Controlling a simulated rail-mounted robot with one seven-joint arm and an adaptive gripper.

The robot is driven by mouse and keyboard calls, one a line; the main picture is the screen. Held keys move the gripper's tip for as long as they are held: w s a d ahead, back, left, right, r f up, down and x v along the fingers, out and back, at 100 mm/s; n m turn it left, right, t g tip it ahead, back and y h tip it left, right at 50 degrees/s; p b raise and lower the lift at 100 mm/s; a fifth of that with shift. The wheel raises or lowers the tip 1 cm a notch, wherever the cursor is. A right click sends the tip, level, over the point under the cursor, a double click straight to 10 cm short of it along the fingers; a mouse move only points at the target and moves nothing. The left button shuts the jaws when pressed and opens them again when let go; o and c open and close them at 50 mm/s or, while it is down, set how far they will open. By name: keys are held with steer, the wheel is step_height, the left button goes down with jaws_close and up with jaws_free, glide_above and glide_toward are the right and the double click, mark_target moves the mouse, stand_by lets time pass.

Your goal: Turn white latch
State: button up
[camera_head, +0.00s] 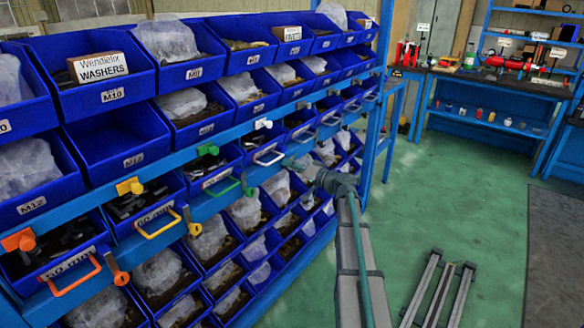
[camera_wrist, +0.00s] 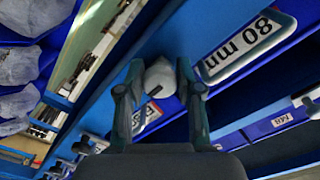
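A white latch (camera_head: 263,124) is on the blue rail above the drawer with the white handle (camera_head: 268,158). My gripper (camera_head: 291,161) is at the rack front, just right of that handle and lower than this latch. In the wrist view, a white rounded latch knob (camera_wrist: 160,77) lies between the two fingertips of my gripper (camera_wrist: 159,80). The fingers stand apart on either side of it, with narrow gaps showing. In the head view the gripper hides this spot, so I cannot tell the knob's full shape there.
Similar orange (camera_head: 18,240), yellow (camera_head: 130,186) and green (camera_head: 207,149) latches sit along the rack to the left. Blue bins (camera_head: 100,90) fill the rack above and below. Metal rails (camera_head: 440,290) lie on the open green floor at right.

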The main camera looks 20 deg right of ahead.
steer(key=o, duration=0.4)
steer(key=shift+w+a, duration=0.15)
steer(key=shift+c, duration=0.2)
steer(key=v, duration=1.2)
steer(key=shift+f, duration=0.1)
